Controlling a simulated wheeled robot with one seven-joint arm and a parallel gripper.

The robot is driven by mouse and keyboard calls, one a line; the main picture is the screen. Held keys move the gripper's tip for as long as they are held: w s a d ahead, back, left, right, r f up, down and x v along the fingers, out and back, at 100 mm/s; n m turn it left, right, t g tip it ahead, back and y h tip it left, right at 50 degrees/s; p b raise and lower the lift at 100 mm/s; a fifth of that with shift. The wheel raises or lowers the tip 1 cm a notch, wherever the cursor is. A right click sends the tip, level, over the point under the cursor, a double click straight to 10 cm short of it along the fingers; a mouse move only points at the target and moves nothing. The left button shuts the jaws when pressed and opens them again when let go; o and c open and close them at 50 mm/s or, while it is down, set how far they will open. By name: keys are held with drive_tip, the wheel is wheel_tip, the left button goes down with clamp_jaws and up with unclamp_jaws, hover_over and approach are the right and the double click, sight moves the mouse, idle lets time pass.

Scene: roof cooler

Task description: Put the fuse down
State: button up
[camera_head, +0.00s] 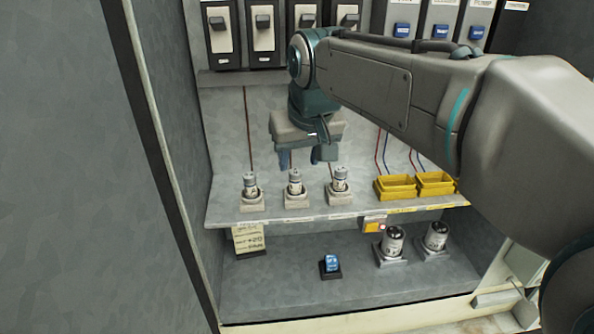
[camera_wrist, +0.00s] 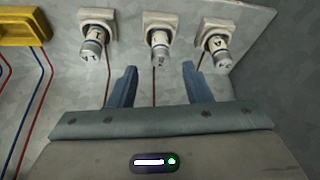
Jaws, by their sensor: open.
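Three white fuses with grey metal caps stand upright in pale sockets along the shelf: the left fuse (camera_head: 250,183), the middle fuse (camera_head: 295,181) and the right fuse (camera_head: 340,178). My gripper (camera_head: 304,158) is open and empty, just above and behind the middle fuse. In the wrist view my gripper (camera_wrist: 157,80) has its two blue fingers spread apart, with nothing between them. The middle fuse (camera_wrist: 159,52) shows there beyond the fingertips, apart from them. The other fuses lie to either side, one at left (camera_wrist: 92,50) and one at right (camera_wrist: 217,52).
Two yellow bins (camera_head: 397,187) (camera_head: 436,184) sit right of the fuses on the shelf (camera_head: 222,213). Switches (camera_head: 264,35) line the back wall.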

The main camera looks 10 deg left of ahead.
drive_tip(key=v, duration=0.6)
drive_tip(key=s+d+f+m+h, duration=0.1)
drive_tip(key=s+d+f+m, duration=0.1)
drive_tip(key=s+d+f, duration=0.5)
drive_tip(key=s+d+f+m+h, duration=0.1)
drive_tip(key=s+d+f+m, duration=0.2)
drive_tip(key=d+f, duration=1)
drive_tip(key=s, duration=0.3)
drive_tip(key=shift+s+d+g, duration=0.3)
drive_tip(key=shift+s, duration=0.1)
